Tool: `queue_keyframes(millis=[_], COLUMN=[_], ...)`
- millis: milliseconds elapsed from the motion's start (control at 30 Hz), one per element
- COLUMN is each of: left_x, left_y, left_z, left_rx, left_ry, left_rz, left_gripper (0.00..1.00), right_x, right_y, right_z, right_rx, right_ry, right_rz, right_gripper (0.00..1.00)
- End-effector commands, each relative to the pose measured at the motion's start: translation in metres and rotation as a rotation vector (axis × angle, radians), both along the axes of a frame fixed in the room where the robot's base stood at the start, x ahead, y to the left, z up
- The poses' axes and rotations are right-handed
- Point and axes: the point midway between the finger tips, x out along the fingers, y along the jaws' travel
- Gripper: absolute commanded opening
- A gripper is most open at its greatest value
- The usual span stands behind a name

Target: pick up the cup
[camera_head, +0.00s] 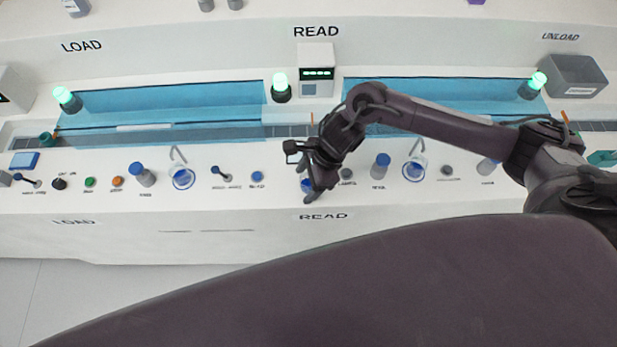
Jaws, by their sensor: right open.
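My right arm comes in from the right, and my right gripper (311,187) is low over the front panel near the middle, above the READ label. It is open, and a small blue round thing (307,185) shows at its fingers; I cannot tell if they touch it. Two clear cup-like vessels with blue in them stand on the panel: a left vessel (182,178) and a right vessel (413,171), both apart from the gripper. A small teal cup-like thing (47,138) is at the far left. I cannot tell which is the task's cup. My left gripper is out of view.
Blue-capped bottles stand on the panel, one at left (142,175) and one right of the gripper (380,166). Blue transparent covers (200,97) run behind, with green lamps (281,86) and a READ display box (316,70). Knobs and levers line the panel.

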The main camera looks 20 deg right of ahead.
Motion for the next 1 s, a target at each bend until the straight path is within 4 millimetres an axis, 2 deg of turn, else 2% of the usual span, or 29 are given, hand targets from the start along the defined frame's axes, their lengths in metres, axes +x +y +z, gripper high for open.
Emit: queue_keyframes(millis=[267,667,1000], left_x=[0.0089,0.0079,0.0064], left_y=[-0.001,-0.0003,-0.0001], left_z=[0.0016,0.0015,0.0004], left_rx=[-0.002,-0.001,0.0], left_ry=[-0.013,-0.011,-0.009], left_rz=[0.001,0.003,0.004], left_gripper=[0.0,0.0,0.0], right_x=[0.0003,0.0005,0.001], right_y=[0.0022,0.0021,0.0022], right_z=[-0.0053,-0.0047,0.0002], right_rx=[0.0,0.0,0.001], right_ry=[-0.001,-0.001,-0.003], right_rz=[-0.001,-0.002,0.0], right_gripper=[0.67,0.18,0.18])
